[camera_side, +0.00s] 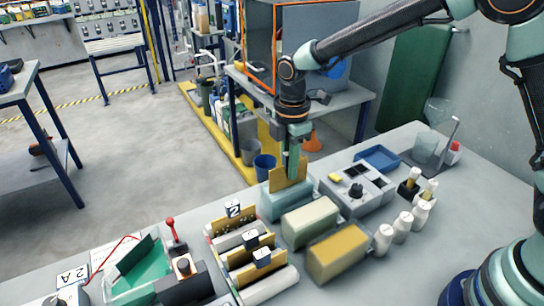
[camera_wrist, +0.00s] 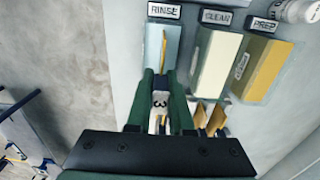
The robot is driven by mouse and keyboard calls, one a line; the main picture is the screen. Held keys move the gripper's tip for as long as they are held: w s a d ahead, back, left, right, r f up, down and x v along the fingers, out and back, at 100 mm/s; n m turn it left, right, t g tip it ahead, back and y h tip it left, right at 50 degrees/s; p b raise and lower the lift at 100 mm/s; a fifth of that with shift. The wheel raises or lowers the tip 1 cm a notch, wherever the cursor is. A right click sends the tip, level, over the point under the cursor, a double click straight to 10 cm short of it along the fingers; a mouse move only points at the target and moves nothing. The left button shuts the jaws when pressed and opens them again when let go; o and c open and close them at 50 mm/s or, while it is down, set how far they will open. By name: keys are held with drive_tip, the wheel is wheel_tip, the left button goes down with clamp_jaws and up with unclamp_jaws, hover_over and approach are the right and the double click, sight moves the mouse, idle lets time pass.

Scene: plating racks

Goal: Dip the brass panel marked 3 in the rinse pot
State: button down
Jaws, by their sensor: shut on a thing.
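My gripper (camera_side: 293,160) is shut on the brass panel (camera_side: 280,179), which stands roughly upright at the light blue rinse pot (camera_side: 283,206). The panel's upper part shows above the rim; its lower part is hidden by the pot. In the wrist view, the tag marked 3 (camera_wrist: 160,102) sits between the fingers of my gripper (camera_wrist: 161,85). The panel (camera_wrist: 163,45) shows edge-on over the pot (camera_wrist: 174,45), whose label reads RINSE (camera_wrist: 164,10). How deep the panel is cannot be told.
The cream CLEAN pot (camera_side: 310,224) and yellow PREP pot (camera_side: 337,257) stand close beside the rinse pot. A rack (camera_side: 213,245) holds other tagged panels, one marked 2 (camera_side: 233,208). White bottles (camera_side: 383,238) and a grey unit (camera_side: 356,190) stand to the right.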

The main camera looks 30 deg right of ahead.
sight(288, 182)
drive_tip(key=shift+f, duration=2.55)
drive_tip(key=shift+f, duration=0.1)
idle(1.2)
drive_tip(key=shift+r, duration=4.3)
